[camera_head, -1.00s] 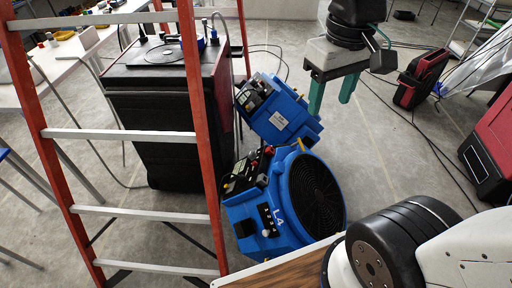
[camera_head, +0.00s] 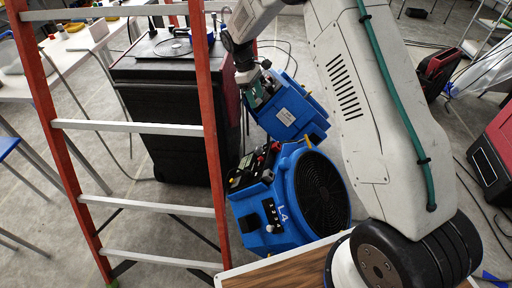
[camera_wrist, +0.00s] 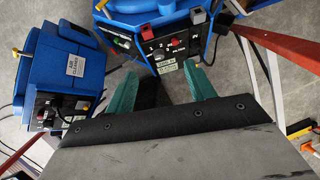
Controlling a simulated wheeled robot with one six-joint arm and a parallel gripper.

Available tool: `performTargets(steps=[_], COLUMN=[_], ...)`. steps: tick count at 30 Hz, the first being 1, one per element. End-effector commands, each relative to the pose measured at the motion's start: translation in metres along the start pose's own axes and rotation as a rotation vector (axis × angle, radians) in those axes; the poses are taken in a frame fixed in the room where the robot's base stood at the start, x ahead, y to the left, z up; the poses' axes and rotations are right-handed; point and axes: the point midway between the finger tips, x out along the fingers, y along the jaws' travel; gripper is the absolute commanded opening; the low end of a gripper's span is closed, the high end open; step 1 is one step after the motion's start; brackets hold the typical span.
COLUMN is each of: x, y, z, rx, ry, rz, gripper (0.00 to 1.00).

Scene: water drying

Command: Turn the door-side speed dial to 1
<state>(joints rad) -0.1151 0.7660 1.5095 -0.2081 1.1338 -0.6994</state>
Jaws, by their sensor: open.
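Two blue blower units stand on the floor. The farther one (camera_head: 285,110) has a white label. My gripper (camera_head: 248,85) is above the farther unit's left side. In the wrist view its two green fingers (camera_wrist: 162,90) are apart with nothing between them. Beyond them is a blue unit's control panel (camera_wrist: 165,46) with numbers, a red knob and a switch. Another blue unit's panel (camera_wrist: 62,108) is at left. Which dial is door-side, and its setting, I cannot tell.
Cables lie on the floor. A red and black case (camera_head: 440,70) stands at right.

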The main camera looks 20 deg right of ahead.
Motion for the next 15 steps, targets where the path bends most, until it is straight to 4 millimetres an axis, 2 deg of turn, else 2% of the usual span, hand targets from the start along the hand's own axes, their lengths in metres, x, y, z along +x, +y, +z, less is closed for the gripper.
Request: performTargets(steps=[1,3,6,9,12,15], x=[0.029,0.063,0.109,0.146,0.171,0.185], y=[0.007,0.015,0.021,0.024,0.025,0.026], z=[-0.018,-0.038,-0.062,-0.078,-0.088,-0.093], rx=[-0.04,-0.098,-0.17,-0.228,-0.265,-0.286], ry=[-0.021,-0.042,-0.069,-0.09,-0.102,-0.108], rz=[-0.009,-0.015,-0.025,-0.032,-0.037,-0.04], gripper=[0.54,0.54,0.54,0.54,0.54,0.54])
